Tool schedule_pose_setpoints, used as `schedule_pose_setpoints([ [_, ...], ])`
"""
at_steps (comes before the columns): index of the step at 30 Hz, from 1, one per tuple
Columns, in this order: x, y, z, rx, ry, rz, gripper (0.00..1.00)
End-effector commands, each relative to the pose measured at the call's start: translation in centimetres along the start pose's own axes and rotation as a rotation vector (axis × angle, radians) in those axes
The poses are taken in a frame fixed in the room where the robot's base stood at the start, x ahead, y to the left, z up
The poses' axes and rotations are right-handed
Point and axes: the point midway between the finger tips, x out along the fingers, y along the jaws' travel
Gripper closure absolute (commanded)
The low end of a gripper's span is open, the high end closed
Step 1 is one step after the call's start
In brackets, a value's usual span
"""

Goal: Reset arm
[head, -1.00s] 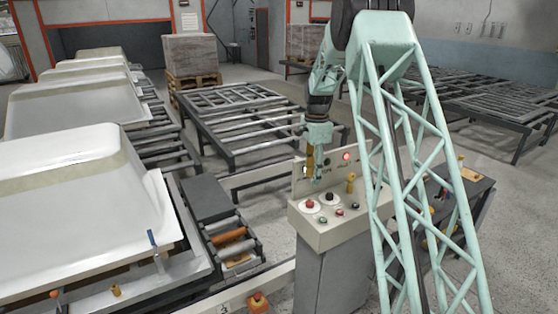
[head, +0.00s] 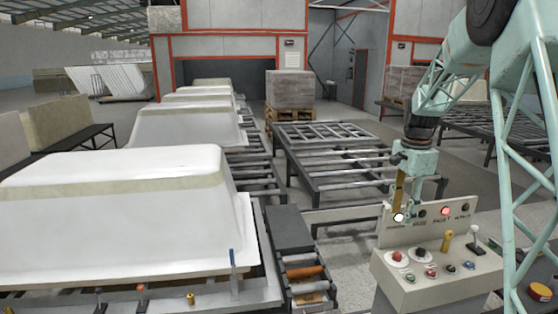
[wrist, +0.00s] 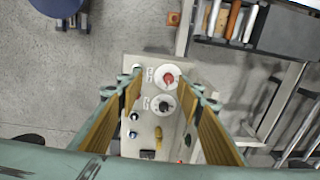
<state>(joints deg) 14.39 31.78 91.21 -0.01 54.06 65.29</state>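My arm is pale green lattice and reaches down on the right in the head view. My gripper (head: 406,212) hangs, fingers down, in front of the back panel of a grey control console (head: 436,281). In the wrist view my gripper (wrist: 163,92) has its two yellow-padded fingers spread apart with nothing between them. Below it lie the console's red knob (wrist: 169,78) and black knob (wrist: 165,103), apart from the fingers. A white lamp (head: 398,217) and a red lamp (head: 445,211) glow on the panel.
White bathtub shells (head: 120,215) stand in a row on the left. A roller conveyor (head: 305,272) runs beside the console, with a steel frame table (head: 325,155) behind. A wrapped stack (head: 290,88) sits on a pallet farther back. Concrete floor is free around the console.

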Motion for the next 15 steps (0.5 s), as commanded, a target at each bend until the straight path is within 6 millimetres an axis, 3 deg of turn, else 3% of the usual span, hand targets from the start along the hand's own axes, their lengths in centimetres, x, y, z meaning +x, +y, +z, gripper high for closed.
schedule_pose_setpoints([
  [15,-7.3,5.3,5.6,-0.206,0.020,-0.040,0.67],
])
